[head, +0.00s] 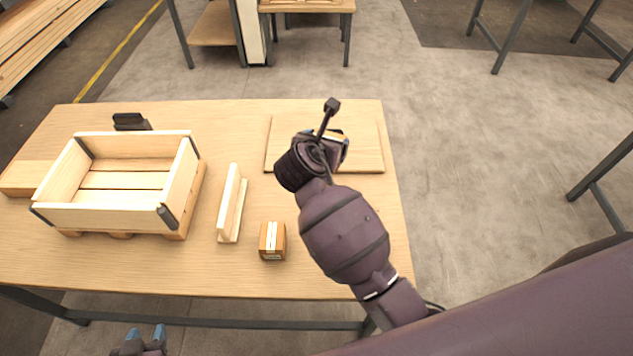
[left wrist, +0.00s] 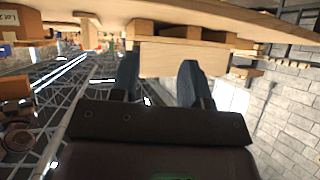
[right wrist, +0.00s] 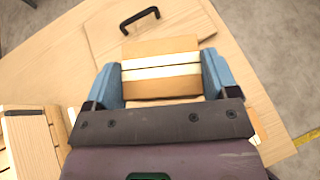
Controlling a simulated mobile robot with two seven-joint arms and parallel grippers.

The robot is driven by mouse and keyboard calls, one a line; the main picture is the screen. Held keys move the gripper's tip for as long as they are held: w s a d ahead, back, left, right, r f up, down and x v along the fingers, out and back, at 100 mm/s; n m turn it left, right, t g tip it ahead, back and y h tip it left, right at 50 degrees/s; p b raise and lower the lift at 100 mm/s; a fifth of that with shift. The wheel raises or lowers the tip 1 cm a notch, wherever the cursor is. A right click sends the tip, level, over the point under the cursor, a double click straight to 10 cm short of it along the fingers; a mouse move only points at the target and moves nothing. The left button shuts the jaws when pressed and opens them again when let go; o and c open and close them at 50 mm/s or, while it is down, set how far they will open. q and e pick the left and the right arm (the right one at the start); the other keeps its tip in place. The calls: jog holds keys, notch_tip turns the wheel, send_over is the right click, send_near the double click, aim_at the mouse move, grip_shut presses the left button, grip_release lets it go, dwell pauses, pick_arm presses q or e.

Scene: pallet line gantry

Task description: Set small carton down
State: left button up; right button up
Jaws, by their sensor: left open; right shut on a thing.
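The small carton (right wrist: 160,68), brown with a pale tape strip, sits between the blue fingers of my right gripper (right wrist: 162,78), which is shut on it. In the head view my right gripper (head: 334,140) is over a flat wooden board (head: 370,158) at the table's right end; my wrist hides most of the carton. I cannot tell whether the carton touches the board. A similar taped carton (head: 272,241) stands on the table nearer me. My left gripper (head: 146,336) is open and empty, low in front of the table's near edge; its fingers show in the left wrist view (left wrist: 158,80).
A wooden crate (head: 100,214) with dark corner brackets stands on the table's left side. An upright wooden piece (head: 231,205) stands between it and the loose carton. A black handle (right wrist: 140,18) lies beyond the held carton. Bare tabletop (head: 230,125) shows behind the upright piece.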

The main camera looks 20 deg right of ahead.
notch_tip(320, 180, down, 17)
jog(key=b, duration=0.5)
jog(key=shift+f, duration=0.5)
jog(key=shift+r, duration=0.15)
jog(key=o, duration=1)
jog(key=shift+f, duration=0.2)
pick_arm(q)
jog(key=f, duration=0.4)
jog(key=shift+w+d+f, duration=0.2)
jog(key=shift+w+d, duration=0.05)
jog(key=shift+w, duration=0.1)
pick_arm(e)
jog(key=shift+o, duration=0.5)
